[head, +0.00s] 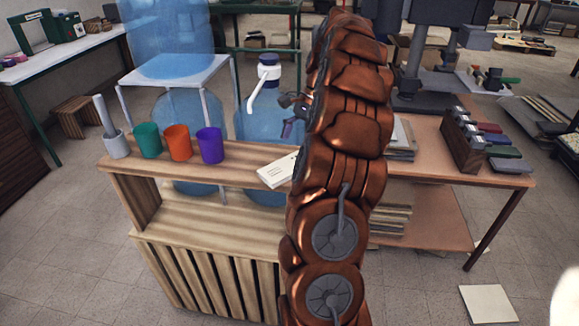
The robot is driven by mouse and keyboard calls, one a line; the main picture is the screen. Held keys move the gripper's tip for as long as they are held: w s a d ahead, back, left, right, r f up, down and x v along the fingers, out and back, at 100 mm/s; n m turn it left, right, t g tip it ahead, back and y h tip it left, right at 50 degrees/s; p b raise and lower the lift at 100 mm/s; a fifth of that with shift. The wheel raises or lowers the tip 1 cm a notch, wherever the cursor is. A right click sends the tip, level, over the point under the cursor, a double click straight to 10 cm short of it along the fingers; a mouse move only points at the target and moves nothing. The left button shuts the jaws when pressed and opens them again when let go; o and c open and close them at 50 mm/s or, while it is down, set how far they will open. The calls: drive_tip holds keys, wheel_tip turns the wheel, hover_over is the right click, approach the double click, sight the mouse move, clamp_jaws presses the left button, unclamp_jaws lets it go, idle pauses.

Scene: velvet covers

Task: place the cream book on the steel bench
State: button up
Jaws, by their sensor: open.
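A flat cream book (276,174) lies on the top of the slatted wooden stand, near its right end. My copper-coloured arm hides its right side. My gripper (290,116) shows only in part, to the left of the arm. Its dark fingers are apart and empty, above the book in the picture and not touching it. I cannot tell for sure which surface is the steel bench. A white-topped table with green metal legs (62,67) stands at the far left.
The wooden stand (215,254) also holds a mortar-like cup (117,146) and green (148,140), orange (178,143) and purple (209,145) cups. Large blue water bottles (190,110) stand behind. A brown table (425,172) is at right.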

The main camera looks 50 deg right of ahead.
sight(290, 164)
drive_tip(key=shift+a+p+x, duration=0.25)
drive_tip(key=shift+p+x, duration=0.3)
drive_tip(key=shift+x, duration=1.7)
drive_tip(key=shift+d, duration=0.1)
drive_tip(key=c, duration=1.4)
drive_tip(key=shift+w+r, duration=0.1)
